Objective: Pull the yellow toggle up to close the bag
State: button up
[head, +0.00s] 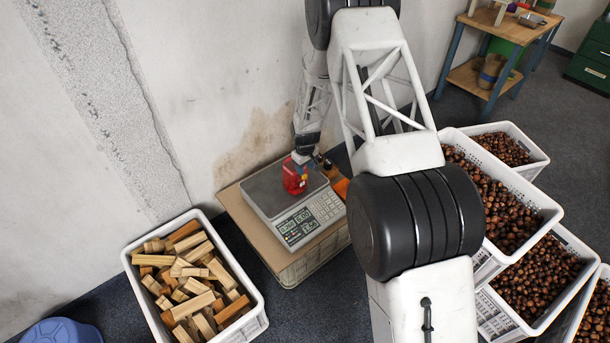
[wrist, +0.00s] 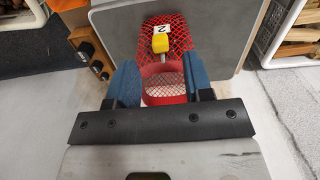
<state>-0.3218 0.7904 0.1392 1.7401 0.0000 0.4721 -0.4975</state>
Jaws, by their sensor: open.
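A red mesh bag (head: 293,178) sits on the scale's grey plate (head: 262,190) in the head view. The wrist view shows its red netting (wrist: 180,36), a white label with a 2 and a red band (wrist: 164,88) around an opening. The yellow toggle (wrist: 160,40) is on a short grey stem, just beyond my fingertips and roughly centred between them. My gripper (wrist: 160,62) is open, with one blue finger on each side of the red band. I cannot tell whether the fingers touch the bag. In the head view my gripper (head: 302,157) partly hides the bag.
The scale's keypad (head: 323,206) faces the front, on a cardboard-coloured stand (head: 290,268). A white crate of wood blocks (head: 258,318) stands at the left. White crates of chestnuts (head: 545,205) stand at the right. The wall (head: 225,90) is close behind the scale.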

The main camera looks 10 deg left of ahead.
aim_at(305, 175)
jog(key=shift+f, duration=2.3)
grip_shut()
